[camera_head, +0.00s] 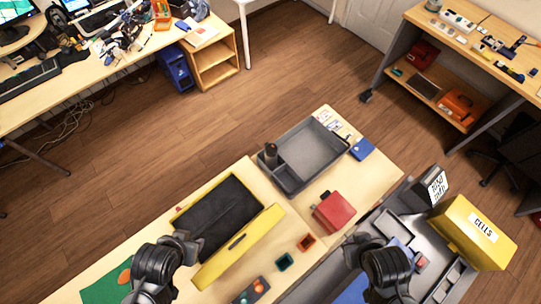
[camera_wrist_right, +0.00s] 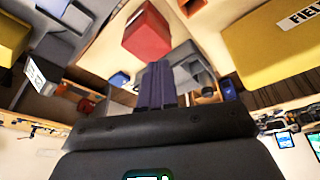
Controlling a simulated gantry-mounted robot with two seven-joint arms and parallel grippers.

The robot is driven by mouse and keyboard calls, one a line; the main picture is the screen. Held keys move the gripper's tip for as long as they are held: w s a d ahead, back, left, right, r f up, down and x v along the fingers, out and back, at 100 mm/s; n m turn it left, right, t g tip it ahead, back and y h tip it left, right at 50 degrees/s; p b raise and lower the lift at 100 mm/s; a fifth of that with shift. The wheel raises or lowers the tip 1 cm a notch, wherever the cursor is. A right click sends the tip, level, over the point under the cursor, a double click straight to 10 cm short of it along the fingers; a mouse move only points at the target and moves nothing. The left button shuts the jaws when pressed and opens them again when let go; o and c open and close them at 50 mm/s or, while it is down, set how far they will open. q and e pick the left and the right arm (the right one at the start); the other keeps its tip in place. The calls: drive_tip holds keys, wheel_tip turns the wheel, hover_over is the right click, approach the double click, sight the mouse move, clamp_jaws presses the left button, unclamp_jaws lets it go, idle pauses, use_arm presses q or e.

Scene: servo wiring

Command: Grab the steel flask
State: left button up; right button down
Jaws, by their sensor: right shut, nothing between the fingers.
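I see nothing that I can surely call a steel flask. A dark upright cylinder (camera_head: 270,152) stands at the left corner of the grey tray (camera_head: 320,170) in the head view; it could be a flask, but its material is unclear. My right gripper (camera_wrist_right: 158,65) is shut and empty in the right wrist view, with a red box (camera_wrist_right: 147,33) beyond its fingertips. In the head view black links of both my arms show at the bottom, but the left gripper's fingers do not.
A yellow case (camera_head: 240,245) with a dark inside lies on the near table, left of the red box (camera_head: 333,211). A yellow CELLS bin (camera_head: 472,233) stands at the right. Open wooden floor lies beyond.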

drive_tip(key=c, duration=1.8)
unclamp_jaws()
drive_tip(key=o, duration=1.6)
